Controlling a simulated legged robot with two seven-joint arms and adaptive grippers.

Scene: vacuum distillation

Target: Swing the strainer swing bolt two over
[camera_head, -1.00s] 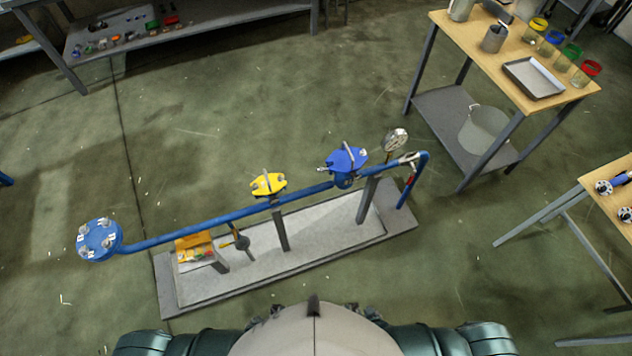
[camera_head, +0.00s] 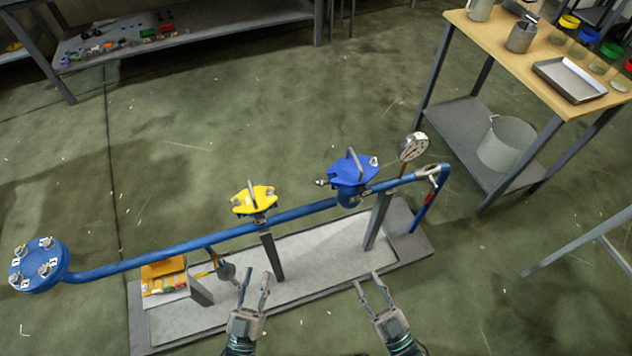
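A blue pipe (camera_head: 150,259) runs above a grey base plate. The strainer seems to be the blue body with a blue cover (camera_head: 352,171) toward the pipe's right end; a metal handle stands on it and bolts (camera_head: 321,183) stick out at its sides. Which one is swing bolt two I cannot tell. A yellow cover (camera_head: 254,200) with a handle sits further left on the pipe. My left gripper (camera_head: 254,283) is open and empty, below the yellow cover in the picture. My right gripper (camera_head: 374,284) is open and empty over the plate's front edge. Both are apart from the strainer.
A blue flange with several numbered bolts (camera_head: 39,265) ends the pipe at left. A pressure gauge (camera_head: 413,147) stands right of the strainer. An orange box (camera_head: 163,274) sits at the plate's left. A wooden-topped table (camera_head: 500,47) stands back right. Floor behind the pipe is clear.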

